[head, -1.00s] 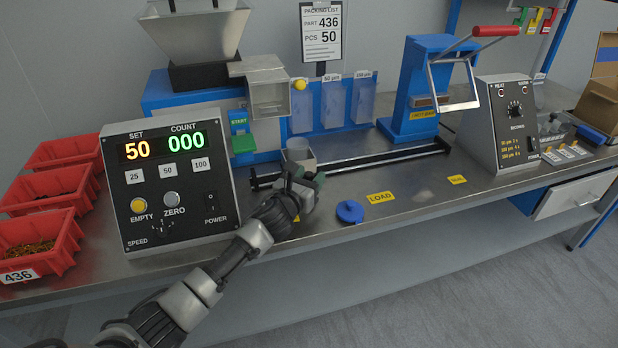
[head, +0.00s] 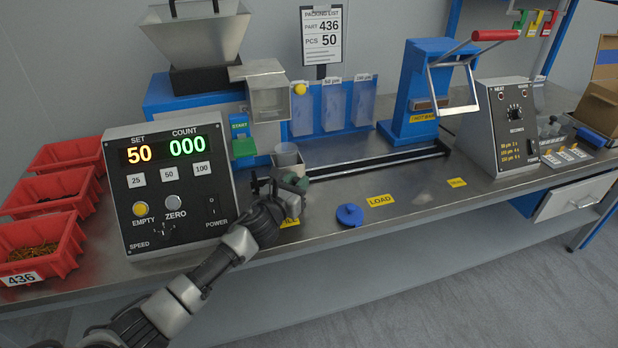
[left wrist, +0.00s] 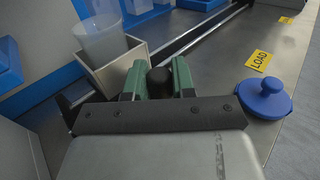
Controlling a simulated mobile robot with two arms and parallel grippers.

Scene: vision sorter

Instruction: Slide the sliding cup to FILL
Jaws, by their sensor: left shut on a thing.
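The sliding cup (head: 288,156) is a grey cup in a square grey holder at the left end of the dark rail (head: 375,160). In the left wrist view the cup (left wrist: 100,38) looks pale and translucent, and its holder (left wrist: 122,68) is right behind my fingers. My left gripper (head: 290,183) is in front of the cup, shut on the holder's black knob (left wrist: 159,80), which shows between the green fingertips. The yellow FILL label (head: 290,223) lies on the bench just below the gripper, partly hidden by it. My right gripper is not in view.
A blue knobbed lid (head: 350,215) and the LOAD label (head: 380,200) lie to the right on the bench. The counter box (head: 172,190) stands close to the left of my arm. The blue press (head: 425,95) stands at the rail's right end.

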